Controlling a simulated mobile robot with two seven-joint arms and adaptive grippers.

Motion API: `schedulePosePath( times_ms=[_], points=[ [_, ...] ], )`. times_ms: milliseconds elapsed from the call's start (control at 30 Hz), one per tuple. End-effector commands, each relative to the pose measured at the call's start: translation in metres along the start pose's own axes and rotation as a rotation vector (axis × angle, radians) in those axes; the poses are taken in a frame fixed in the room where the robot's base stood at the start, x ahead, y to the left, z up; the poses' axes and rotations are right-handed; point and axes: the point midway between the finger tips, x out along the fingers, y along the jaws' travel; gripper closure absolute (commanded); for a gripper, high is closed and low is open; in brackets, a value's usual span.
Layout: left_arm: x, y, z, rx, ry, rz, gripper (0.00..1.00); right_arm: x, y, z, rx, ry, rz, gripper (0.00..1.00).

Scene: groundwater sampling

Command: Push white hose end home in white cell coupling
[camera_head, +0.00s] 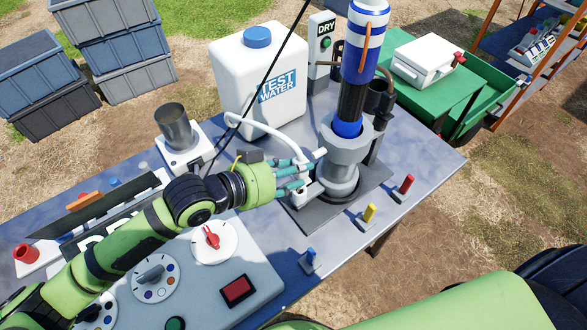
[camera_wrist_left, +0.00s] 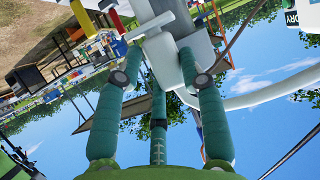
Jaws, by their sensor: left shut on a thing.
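My left gripper (camera_head: 303,178) reaches in from the left with its teal fingers beside the grey cell (camera_head: 342,165). The fingers are closed around the white hose end (camera_head: 300,158), close to the cell's left side. The white hose (camera_head: 262,128) loops back from there in front of the water container. A white fitting, seemingly the white cell coupling (camera_head: 308,192), sits low at the cell's left side. In the left wrist view the fingers (camera_wrist_left: 160,65) close on a white part, and the hose (camera_wrist_left: 270,95) curves off right. Whether hose end and coupling touch is hidden. My right gripper is out of view.
A white TEST WATER container (camera_head: 258,80) stands behind the hose. A blue and white cylinder (camera_head: 362,45) rises above the cell. Red (camera_head: 403,187), yellow (camera_head: 369,213) and blue (camera_head: 310,260) pegs stand along the front edge. A knob panel (camera_head: 190,275) lies under my left arm.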

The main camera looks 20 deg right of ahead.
Motion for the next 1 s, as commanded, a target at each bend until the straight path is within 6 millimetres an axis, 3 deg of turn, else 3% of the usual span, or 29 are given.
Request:
schedulePosePath(
  times_ms=[1000],
  points=[
    [0.006, 0.0, 0.013, 0.0, 0.0, 0.0, 0.87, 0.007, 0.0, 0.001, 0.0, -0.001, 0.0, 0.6]
  ],
)
